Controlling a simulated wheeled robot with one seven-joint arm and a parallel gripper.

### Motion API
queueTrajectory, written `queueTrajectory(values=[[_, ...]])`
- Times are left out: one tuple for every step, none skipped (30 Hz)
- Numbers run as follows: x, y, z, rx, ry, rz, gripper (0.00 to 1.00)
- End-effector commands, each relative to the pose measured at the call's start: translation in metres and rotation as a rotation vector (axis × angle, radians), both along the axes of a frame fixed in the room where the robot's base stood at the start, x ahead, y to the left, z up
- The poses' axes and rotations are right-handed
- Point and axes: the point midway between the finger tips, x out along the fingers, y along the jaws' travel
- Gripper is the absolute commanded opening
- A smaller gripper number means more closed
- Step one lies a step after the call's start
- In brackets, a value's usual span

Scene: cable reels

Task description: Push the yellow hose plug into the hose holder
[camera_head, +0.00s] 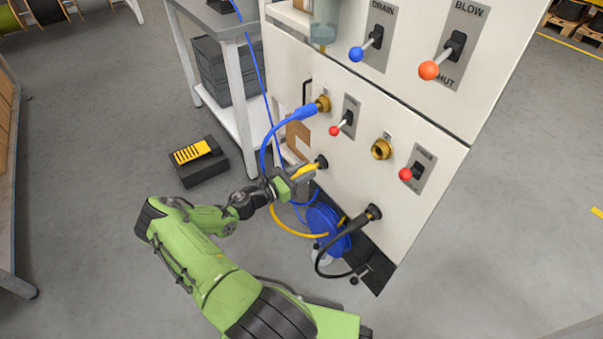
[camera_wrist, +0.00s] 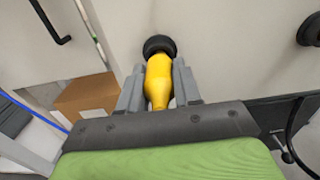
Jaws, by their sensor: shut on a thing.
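The yellow hose plug (camera_wrist: 158,80) is between the two fingers of my gripper (camera_wrist: 158,88) in the wrist view, and the gripper is shut on it. Its far end meets the black round hose holder (camera_wrist: 159,45) on the white panel. How deep the plug sits in the holder cannot be told. In the head view my gripper (camera_head: 303,174) is at the lower left of the panel, with a bit of the yellow plug (camera_head: 308,169) showing by the black holder (camera_head: 321,161). A yellow hose (camera_head: 290,229) hangs below the gripper.
A blue hose plug (camera_head: 306,111) is at a brass fitting above my gripper. A black hose plug (camera_head: 373,212) sits in another holder at lower right. Red-knobbed levers (camera_head: 334,130) stick out of the panel. A blue reel (camera_head: 328,232) is below. A cardboard box (camera_wrist: 86,97) is at left.

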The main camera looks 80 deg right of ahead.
Motion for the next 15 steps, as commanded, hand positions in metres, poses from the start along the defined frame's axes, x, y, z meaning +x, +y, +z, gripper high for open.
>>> queueTrajectory(values=[[-0.0008,-0.0009,0.0003,-0.001,0.001,0.000,0.00],[-0.0012,-0.0014,0.0003,-0.001,0.001,0.000,0.00],[-0.0016,-0.0019,0.0002,-0.001,0.001,0.000,0.00],[-0.0020,-0.0024,0.0002,-0.001,0.001,0.000,0.00],[-0.0024,-0.0028,0.0002,-0.001,0.001,0.000,0.00],[-0.0029,-0.0034,0.0002,-0.001,0.001,0.000,0.00],[-0.0030,-0.0037,0.0002,-0.001,0.001,0.001,0.00],[-0.0028,-0.0036,0.0003,-0.001,0.001,0.001,0.00],[-0.0028,-0.0035,0.0003,-0.001,0.001,0.001,0.00],[-0.0028,-0.0035,0.0003,-0.001,0.001,0.001,0.00],[-0.0028,-0.0036,0.0003,-0.001,0.001,0.001,0.00],[-0.0028,-0.0035,0.0003,-0.001,0.001,0.001,0.00],[-0.0028,-0.0036,0.0003,-0.001,0.001,0.001,0.34],[-0.0028,-0.0036,0.0003,-0.001,0.001,0.001,0.39],[-0.0028,-0.0036,0.0003,-0.001,0.001,0.001,0.45]])
